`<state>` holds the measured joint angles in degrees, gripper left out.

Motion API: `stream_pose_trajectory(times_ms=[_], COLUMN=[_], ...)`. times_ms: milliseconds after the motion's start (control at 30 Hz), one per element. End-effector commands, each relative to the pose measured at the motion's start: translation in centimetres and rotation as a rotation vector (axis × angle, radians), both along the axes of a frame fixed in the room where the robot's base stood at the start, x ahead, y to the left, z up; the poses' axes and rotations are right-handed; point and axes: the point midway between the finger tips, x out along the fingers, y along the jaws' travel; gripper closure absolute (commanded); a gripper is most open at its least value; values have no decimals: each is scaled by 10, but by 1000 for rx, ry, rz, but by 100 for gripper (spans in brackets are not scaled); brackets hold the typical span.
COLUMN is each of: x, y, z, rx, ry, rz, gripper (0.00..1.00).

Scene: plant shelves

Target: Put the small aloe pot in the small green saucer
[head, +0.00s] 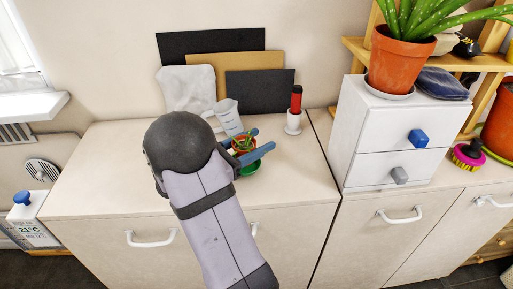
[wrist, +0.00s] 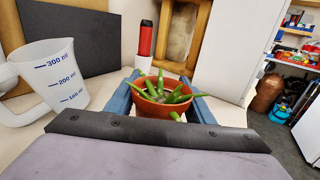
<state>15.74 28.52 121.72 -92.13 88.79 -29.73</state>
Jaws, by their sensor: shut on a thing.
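The small aloe pot (wrist: 158,104) is terracotta with short green leaves. In the wrist view it sits between the blue fingers of my gripper (wrist: 160,98), which are shut on it. In the head view the aloe pot (head: 243,146) shows between the fingers of my gripper (head: 262,142), partly hidden by a finger. The small green saucer (head: 249,167) is on the counter just below the pot in the head view, partly covered by my gripper. I cannot tell whether the pot touches the saucer. The saucer is hidden in the wrist view.
A clear measuring jug (head: 228,116) stands close behind my gripper, at left in the wrist view (wrist: 52,80). A red-topped white bottle (head: 294,112) stands behind right. A white drawer unit (head: 378,135) carries a large aloe pot (head: 398,62). The counter's left front (head: 105,185) is clear.

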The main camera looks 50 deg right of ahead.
Motion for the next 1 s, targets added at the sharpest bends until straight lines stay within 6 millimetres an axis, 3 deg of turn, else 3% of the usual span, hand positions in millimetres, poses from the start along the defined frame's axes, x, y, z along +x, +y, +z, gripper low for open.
stream_pose_trajectory(times_ms=[200,700,733,800,1000], x=[0,0,0,0,0], y=[0,0,0,0,0], z=[-20,-26,-26,-25,-25], rx=[0,0,0,0,0], ry=[1,0,0,0,0], rz=[0,0,0,0,0], gripper=[75,75,47,33,33])
